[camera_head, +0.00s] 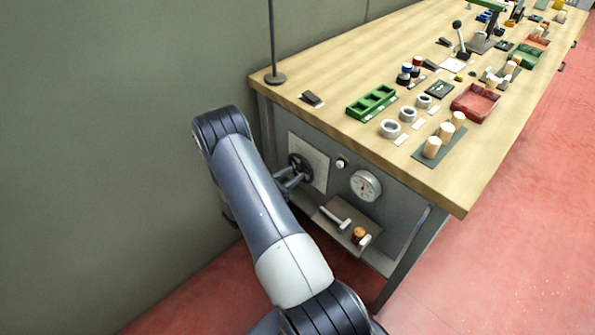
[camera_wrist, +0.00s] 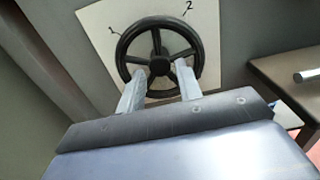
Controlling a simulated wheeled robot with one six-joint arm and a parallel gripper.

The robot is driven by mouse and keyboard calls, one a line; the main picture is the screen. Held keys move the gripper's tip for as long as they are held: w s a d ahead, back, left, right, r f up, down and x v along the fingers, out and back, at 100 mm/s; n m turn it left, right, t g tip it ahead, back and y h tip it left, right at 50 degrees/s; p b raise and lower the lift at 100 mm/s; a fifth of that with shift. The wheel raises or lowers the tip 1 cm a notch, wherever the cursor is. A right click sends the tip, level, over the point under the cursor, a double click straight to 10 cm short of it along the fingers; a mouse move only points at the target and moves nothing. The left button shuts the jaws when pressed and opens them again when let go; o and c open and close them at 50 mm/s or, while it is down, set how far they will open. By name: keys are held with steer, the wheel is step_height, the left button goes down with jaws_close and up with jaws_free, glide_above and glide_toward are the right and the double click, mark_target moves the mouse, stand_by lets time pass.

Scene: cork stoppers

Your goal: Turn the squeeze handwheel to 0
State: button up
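The black squeeze handwheel (camera_head: 300,167) is mounted on a pale plate (camera_head: 318,155) on the bench's end panel. In the wrist view the spoked wheel (camera_wrist: 158,37) fills the upper middle, its hub near the centre. The plate (camera_wrist: 207,14) shows a "1" at the wheel's upper left and a "2" at its upper right; I see no "0". My gripper (camera_wrist: 160,70) has its two pale fingers apart, the tips overlapping the wheel's lower left and lower right. I cannot tell whether they touch it. In the head view my gripper (camera_head: 289,181) is at the wheel, partly behind my arm.
A round dial gauge (camera_head: 365,186) and small knob (camera_head: 341,163) sit right of the plate. Below, a shelf (camera_head: 325,222) holds a hammer-like tool (camera_head: 335,219) and a cork-coloured piece (camera_head: 358,235). The wooden benchtop (camera_head: 340,70) above carries trays and corks. A wall is close on the left.

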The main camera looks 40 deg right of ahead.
mark_target(298, 171)
steer(key=a, duration=0.7)
steer(key=shift+s+a, duration=0.15)
steer(key=shift+s, duration=0.15)
steer(key=d, duration=1)
steer(key=shift+w+d, duration=0.3)
steer(key=shift+w, duration=0.1)
steer(key=shift+d+r+p, duration=0.1)
steer(key=shift+d+p, duration=0.05)
steer(key=shift+p, duration=0.35)
steer(key=shift+m, duration=0.3)
steer(key=shift+f, duration=0.25)
